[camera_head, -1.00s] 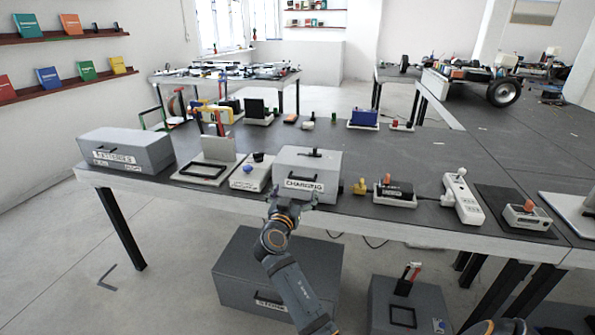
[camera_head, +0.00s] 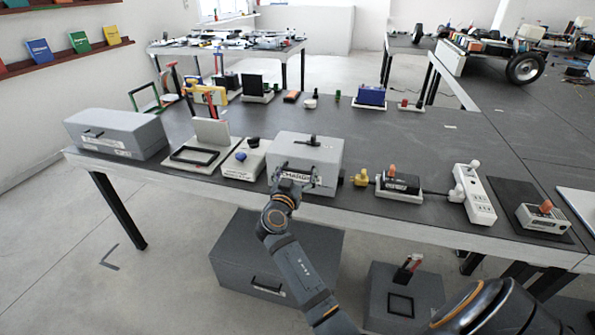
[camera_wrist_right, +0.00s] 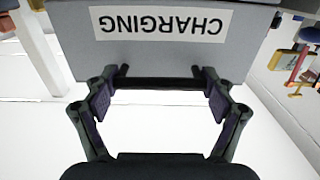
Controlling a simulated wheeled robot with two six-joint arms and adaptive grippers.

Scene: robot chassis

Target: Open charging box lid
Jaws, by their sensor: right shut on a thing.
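The grey charging box (camera_head: 325,155) stands near the front edge of the table in the head view, with its lid down. A dark fitting (camera_head: 308,141) is on its top. Its white CHARGING label (camera_wrist_right: 160,23) shows upside down in the right wrist view. My right gripper (camera_head: 297,180) is at the front face of the box. In the right wrist view my right gripper (camera_wrist_right: 160,98) is shut on the ends of the dark handle (camera_wrist_right: 160,83), one finger on each side. My left gripper is not in view.
A white device with a blue knob (camera_head: 241,155) stands close to the left of the box, and a yellow piece (camera_head: 361,177) close to the right. A larger grey case (camera_head: 117,133) is at the table's left end. A storage box (camera_head: 270,250) sits below the table.

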